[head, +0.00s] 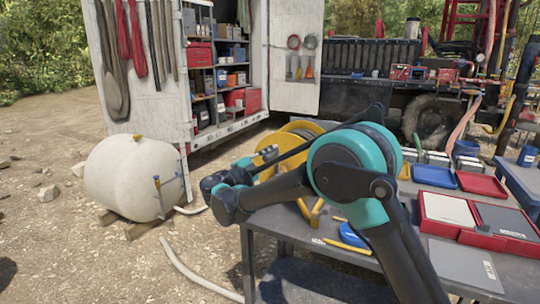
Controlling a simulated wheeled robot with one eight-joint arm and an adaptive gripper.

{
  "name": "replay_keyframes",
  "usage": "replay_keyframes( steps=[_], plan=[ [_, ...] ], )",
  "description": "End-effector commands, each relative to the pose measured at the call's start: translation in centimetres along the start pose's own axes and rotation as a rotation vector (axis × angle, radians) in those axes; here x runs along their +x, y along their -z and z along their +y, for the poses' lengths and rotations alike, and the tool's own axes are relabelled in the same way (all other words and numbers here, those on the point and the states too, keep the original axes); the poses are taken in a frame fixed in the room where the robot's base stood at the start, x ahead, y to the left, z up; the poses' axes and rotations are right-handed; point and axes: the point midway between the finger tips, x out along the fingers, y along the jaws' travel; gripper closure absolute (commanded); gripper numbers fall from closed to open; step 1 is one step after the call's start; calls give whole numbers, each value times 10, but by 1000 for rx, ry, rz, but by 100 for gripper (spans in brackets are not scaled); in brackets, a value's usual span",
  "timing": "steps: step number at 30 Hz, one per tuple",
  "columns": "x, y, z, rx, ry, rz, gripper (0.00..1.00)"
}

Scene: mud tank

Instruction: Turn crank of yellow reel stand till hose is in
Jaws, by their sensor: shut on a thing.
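The yellow reel stand (292,133) is on the left end of the grey workbench, partly hidden behind my arm. Its round yellow rim and a yellow foot (312,214) show. My gripper (268,154) is at the reel's left side, small in view and partly covered by my wrist. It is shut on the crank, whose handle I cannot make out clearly. A pale hose (190,268) lies on the gravel, running from near the bench's leg up toward the tank. Its link to the reel is hidden.
A cream tank (128,178) rests on wooden blocks at left. A white truck body (165,95) with open doors and shelves stands behind. The workbench (275,222) holds a blue tray (434,176), a red tray (481,185) and a red case (428,222). Gravel at left is open.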

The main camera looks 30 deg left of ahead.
Motion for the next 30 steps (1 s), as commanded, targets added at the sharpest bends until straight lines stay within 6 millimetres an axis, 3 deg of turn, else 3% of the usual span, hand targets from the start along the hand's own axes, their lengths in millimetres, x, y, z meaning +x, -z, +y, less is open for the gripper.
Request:
replay_keyframes(
  steps=[14,15,20,30],
  plan=[
    [-3,-1,6,12,-17,-6,100],
    [-3,-1,6,12,-17,-6,77],
    [-2,-1,5,12,-15,-6,57],
    [-3,-1,3,12,-12,-5,57]
  ],
)
